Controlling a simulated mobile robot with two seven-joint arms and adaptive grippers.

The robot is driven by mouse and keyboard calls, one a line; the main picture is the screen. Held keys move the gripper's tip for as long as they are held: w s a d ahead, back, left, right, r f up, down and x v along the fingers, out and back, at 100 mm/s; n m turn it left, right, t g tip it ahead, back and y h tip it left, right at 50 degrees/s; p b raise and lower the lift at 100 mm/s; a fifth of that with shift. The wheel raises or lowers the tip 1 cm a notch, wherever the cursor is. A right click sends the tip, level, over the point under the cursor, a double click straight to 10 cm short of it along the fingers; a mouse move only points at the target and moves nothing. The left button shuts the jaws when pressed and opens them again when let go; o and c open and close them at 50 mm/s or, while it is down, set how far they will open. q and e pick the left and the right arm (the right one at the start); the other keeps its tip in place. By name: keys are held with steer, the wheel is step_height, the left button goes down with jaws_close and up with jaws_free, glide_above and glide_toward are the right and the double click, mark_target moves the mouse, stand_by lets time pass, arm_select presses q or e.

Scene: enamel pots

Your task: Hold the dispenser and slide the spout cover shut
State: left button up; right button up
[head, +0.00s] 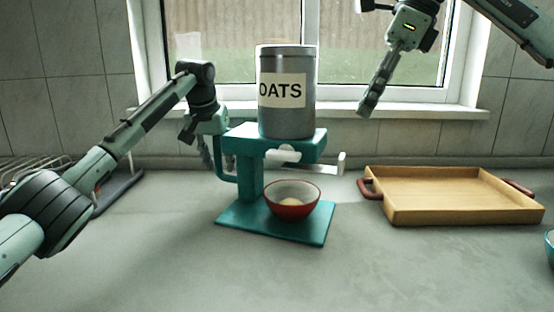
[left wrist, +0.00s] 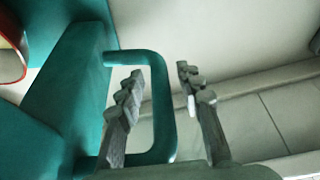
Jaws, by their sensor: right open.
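The teal dispenser (head: 249,180) stands upright on the counter with a grey canister (head: 287,115) labelled OATS on top. Under its head is a white spout (head: 283,156); a pale cover lever (head: 340,164) sticks out to the right. I cannot tell how far the cover is across the spout. My left gripper (head: 215,160) is at the handle on the dispenser's left side. In the left wrist view its fingers (left wrist: 165,100) are apart, with the handle bar (left wrist: 158,85) between them and a gap at the right finger. My right gripper (head: 369,104) is open and empty, up right of the canister.
A red bowl (head: 291,208) with a small pale heap stands on the dispenser's base (head: 240,226). A wooden tray (head: 450,213) with dark red handles lies at the right. A wire rack (head: 36,170) is at the far left. The front counter is clear.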

arm_select(q)
steer(key=shift+r, duration=3.55)
steer(key=o, duration=0.6)
steer(key=shift+c, duration=0.2)
steer(key=w+d+v, duration=0.1)
steer(key=w+v, duration=0.1)
steer(key=v, duration=1.5)
steer(key=shift+a+r, duration=0.4)
steer(key=shift+r, duration=0.25)
